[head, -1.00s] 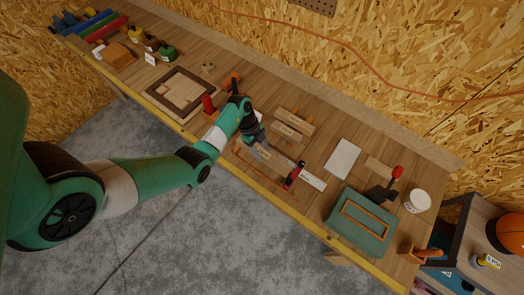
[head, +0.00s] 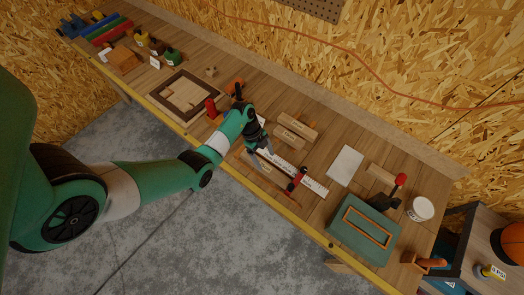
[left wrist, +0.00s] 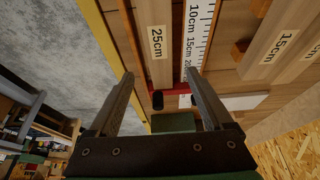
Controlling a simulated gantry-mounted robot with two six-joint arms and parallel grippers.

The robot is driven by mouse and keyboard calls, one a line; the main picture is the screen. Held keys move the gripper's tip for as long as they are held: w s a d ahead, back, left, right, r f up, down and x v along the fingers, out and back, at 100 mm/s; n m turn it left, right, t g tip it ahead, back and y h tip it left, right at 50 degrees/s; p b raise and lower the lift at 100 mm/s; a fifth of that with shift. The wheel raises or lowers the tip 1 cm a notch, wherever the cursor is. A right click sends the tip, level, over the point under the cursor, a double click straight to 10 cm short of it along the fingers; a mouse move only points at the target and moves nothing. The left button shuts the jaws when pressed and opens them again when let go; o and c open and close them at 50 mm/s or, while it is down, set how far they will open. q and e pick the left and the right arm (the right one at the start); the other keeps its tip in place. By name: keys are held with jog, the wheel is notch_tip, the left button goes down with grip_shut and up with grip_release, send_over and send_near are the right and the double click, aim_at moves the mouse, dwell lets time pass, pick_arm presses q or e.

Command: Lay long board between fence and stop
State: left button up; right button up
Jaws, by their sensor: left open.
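The long board (left wrist: 154,40), pale wood marked 25cm, lies along the white ruler (left wrist: 193,40), with the thin orange-brown fence (left wrist: 134,48) on its other side. The red stop (left wrist: 178,90) is at the board's far end; I cannot tell whether they touch. In the head view the board (head: 262,167) is partly hidden by my gripper, and the stop (head: 297,180) crosses the ruler (head: 314,187). My left gripper (left wrist: 161,82) is open, its fingers apart on either side of the board's line. It hangs over the board in the head view (head: 262,149). My right gripper is not in view.
Two shorter boards (head: 297,126) lie behind the ruler. A wooden frame (head: 160,98) and a red clamp (head: 211,107) are to the left.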

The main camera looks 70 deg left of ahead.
pick_arm(q)
jog(key=p+v, duration=0.2)
jog(key=v, duration=1)
jog(key=shift+r+p, duration=0.4)
